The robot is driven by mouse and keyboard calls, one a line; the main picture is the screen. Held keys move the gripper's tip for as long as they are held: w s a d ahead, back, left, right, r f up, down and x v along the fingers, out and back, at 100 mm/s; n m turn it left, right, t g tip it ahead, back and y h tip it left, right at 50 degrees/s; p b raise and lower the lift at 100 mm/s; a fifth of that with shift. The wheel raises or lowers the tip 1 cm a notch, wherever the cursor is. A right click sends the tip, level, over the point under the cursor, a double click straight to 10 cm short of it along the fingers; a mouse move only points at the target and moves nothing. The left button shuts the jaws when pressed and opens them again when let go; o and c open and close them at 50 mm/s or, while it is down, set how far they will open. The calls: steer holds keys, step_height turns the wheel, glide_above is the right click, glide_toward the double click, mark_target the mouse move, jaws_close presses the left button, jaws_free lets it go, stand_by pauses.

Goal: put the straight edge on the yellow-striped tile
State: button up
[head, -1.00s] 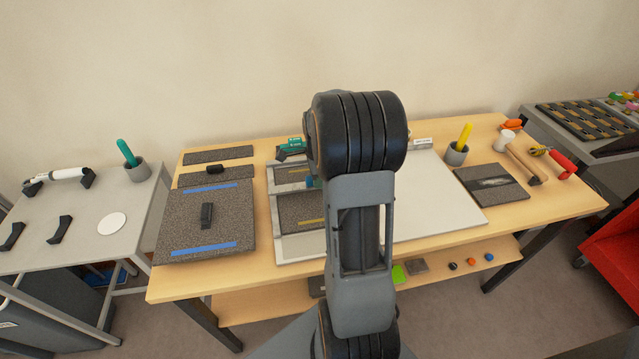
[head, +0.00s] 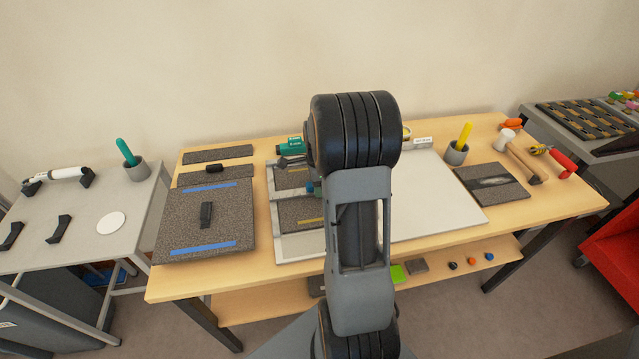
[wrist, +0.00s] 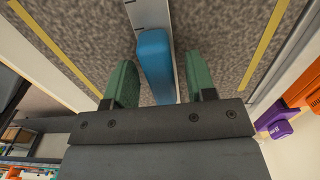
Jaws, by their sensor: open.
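The straight edge is a pale metal bar (wrist: 148,14) with a blue handle (wrist: 155,60). In the wrist view it runs over the speckled grey yellow-striped tile (wrist: 226,38), between its two yellow stripes. The tile also shows in the head view (head: 296,212), partly behind my arm. My gripper (wrist: 160,62) is open, with green finger pads on either side of the blue handle. A gap shows at the right pad; the left pad looks closer. My fingers are hidden in the head view, and I cannot tell whether the bar rests flat.
A blue-striped tile (head: 180,222) with a dark handle lies on the left of the bench. A teal tool (head: 296,144) sits behind the yellow-striped tile. A grey cup (head: 456,154), a dark tile (head: 491,185) and a mallet (head: 523,160) are on the right.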

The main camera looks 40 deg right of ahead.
step_height(320, 180, up, 12)
steer(key=s+a+n+t, duration=0.1)
steer(key=s+a+n, duration=0.5)
steer(key=a+n, duration=0.4)
steer(key=s+a+n+t, duration=0.2)
steer(key=s+a+n, duration=0.4)
steer(key=a+n, duration=0.4)
steer(key=n+p, duration=0.1)
steer(key=n, duration=0.2)
steer(key=shift+s+a+r, duration=0.15)
steer(key=shift+a+r, duration=0.1)
steer(key=shift+a, duration=0.1)
steer(key=shift+t, duration=0.3)
step_height(320, 180, up, 5)
steer(key=p, duration=0.4)
steer(key=shift+f, duration=0.2)
